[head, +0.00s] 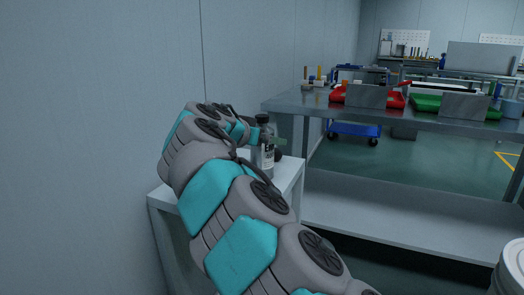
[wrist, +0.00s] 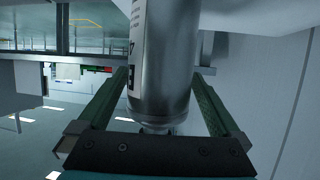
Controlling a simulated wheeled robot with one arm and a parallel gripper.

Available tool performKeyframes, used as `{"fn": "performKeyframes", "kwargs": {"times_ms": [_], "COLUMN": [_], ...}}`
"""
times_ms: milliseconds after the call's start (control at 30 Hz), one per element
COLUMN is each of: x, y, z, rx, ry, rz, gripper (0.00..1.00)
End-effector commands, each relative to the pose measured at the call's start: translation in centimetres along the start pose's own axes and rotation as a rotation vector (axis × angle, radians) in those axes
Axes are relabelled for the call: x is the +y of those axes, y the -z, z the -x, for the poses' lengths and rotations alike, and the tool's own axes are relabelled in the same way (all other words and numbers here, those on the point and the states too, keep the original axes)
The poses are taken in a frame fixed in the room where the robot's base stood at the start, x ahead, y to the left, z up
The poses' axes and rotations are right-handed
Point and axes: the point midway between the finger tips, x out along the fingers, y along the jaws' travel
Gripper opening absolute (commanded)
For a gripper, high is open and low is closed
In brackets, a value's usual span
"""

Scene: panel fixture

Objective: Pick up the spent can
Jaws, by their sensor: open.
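The spent can (head: 266,158) is a grey cylinder with a white printed label and a narrower dark top. It stands upright on a small white table (head: 290,178) near the wall in the head view. In the wrist view the can (wrist: 170,70) appears inverted and fills the middle. My gripper (wrist: 161,76) is open, with one green finger on each side of the can. Gaps show beside the can, more clearly on the right; I cannot tell whether the left finger touches it. In the head view my arm hides part of the table and most of the gripper.
A pale wall (head: 100,120) runs close along the left of my arm. A white round container (head: 513,268) is at the lower right.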

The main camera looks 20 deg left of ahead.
Motion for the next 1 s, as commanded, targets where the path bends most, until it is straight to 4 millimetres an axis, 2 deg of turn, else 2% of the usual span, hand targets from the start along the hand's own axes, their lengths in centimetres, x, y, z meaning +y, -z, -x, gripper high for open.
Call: {"fn": "performKeyframes", "kwargs": {"times_ms": [100, 367, 1000], "x": [0.06, 0.1, 0.13], "y": [0.07, 0.07, 0.03], "z": [-1.25, -1.45, -1.47], "rx": [0.001, 0.001, 0.0], "ry": [-0.001, -0.002, -0.003], "rz": [-0.001, -0.001, -0.001], "gripper": [1.0, 0.98, 0.26]}}
